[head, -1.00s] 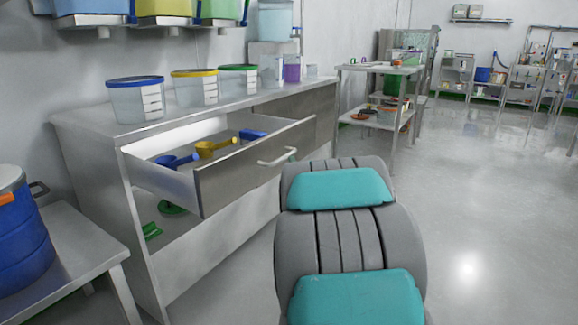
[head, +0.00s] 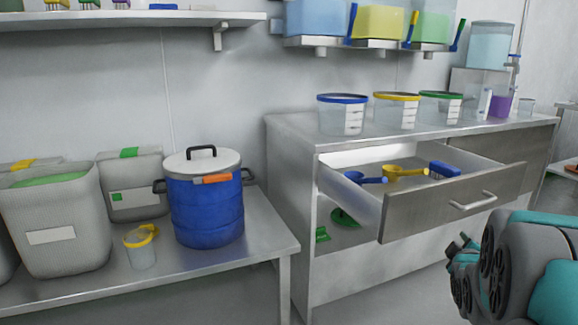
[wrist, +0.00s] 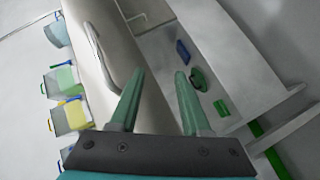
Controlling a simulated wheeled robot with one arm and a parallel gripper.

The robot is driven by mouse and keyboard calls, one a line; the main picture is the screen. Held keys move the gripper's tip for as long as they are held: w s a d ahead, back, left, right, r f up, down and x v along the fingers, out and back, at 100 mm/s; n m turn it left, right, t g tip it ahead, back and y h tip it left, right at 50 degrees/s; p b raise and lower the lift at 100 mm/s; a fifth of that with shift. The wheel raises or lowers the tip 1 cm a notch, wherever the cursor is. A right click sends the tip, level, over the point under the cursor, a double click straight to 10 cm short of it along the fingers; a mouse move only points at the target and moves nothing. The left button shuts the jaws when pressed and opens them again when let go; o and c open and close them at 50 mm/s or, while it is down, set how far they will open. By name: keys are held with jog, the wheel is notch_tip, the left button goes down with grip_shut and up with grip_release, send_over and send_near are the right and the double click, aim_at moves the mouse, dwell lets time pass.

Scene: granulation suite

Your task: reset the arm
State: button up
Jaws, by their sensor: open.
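My gripper is open and empty in the wrist view (wrist: 160,75), its two green fingers apart. Past them are the open drawer's metal front (wrist: 128,72) and handle. In the head view my arm is at the lower right, in front of the counter, and the fingertips are hard to make out. The open drawer (head: 440,207) holds a blue scoop (head: 366,178), a yellow scoop (head: 402,172) and a blue brush (head: 444,170).
Lidded tubs with blue (head: 342,115), yellow (head: 396,112) and green (head: 440,107) rims stand on the steel counter (head: 300,127). A blue drum (head: 207,208), grey bins (head: 57,222) and a small yellow-topped jar (head: 141,250) stand on the left table (head: 262,238). Green items lie under the drawer.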

jog(key=s+a+f+m+g+y+p, duration=0.1)
jog(key=s+a+f+m+g+y, duration=0.2)
jog(key=s+a, duration=0.45)
jog(key=s+a+f+m+g+y+p, duration=0.1)
jog(key=s+a+f+m+g, duration=0.15)
jog(key=s+a+g, duration=0.5)
jog(key=s+a, duration=0.3)
jog(key=s, duration=0.3)
jog(key=s+a+m+g+y+p, duration=0.1)
jog(key=s+a+g, duration=0.1)
jog(key=s+a, duration=0.3)
jog(key=s+a+m+g+y, duration=0.1)
jog(key=s+a, duration=0.3)
jog(key=s, duration=0.6)
jog(key=shift+s+a+r+g+p, duration=0.15)
jog(key=shift+s+r+g+p, duration=0.2)
jog(key=shift+g, duration=0.4)
jog(key=shift+w+a+f, duration=0.1)
jog(key=shift+w+f, duration=0.05)
